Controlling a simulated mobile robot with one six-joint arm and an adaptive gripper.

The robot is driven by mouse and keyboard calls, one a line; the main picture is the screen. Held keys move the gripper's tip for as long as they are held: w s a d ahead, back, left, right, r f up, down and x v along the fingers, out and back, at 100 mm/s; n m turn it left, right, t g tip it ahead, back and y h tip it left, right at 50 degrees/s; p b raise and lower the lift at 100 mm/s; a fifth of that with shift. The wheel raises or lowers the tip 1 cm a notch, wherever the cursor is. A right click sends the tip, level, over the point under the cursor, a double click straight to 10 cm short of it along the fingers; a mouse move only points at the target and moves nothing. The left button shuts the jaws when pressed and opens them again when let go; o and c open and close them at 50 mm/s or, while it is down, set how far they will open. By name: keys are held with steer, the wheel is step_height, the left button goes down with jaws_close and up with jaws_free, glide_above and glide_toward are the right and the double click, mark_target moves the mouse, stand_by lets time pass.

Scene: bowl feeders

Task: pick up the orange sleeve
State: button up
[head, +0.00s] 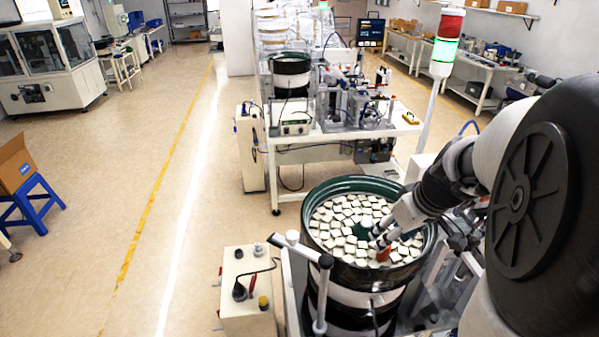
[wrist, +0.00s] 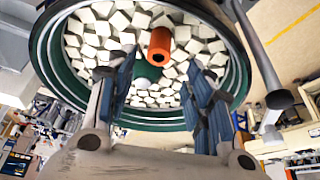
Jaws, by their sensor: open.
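The orange sleeve (head: 383,253) is a short hollow tube among white blocks inside the green-lined bowl feeder (head: 340,187). In the wrist view the sleeve (wrist: 159,44) lies just past the fingertips, between their lines, with its open end facing me. My gripper (head: 376,241) reaches into the bowl from the right, close to the sleeve. In the wrist view my gripper (wrist: 160,75) has its two blue-grey fingers wide apart with nothing between them. I cannot tell whether a finger touches the sleeve.
Many white blocks (head: 345,213) surround the sleeve. The bowl's rim (wrist: 45,60) encircles them. A white post with a black-tipped arm (head: 322,285) stands at the bowl's left front, beside a control box (head: 246,290). A signal tower (head: 441,60) rises behind the arm.

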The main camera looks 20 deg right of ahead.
steer(key=shift+s+x, duration=0.2)
steer(key=shift+x, duration=2.5)
steer(key=shift+d+f, duration=0.1)
steer(key=shift+d, duration=0.1)
steer(key=shift+c, duration=0.4)
steer(key=c, duration=0.8)
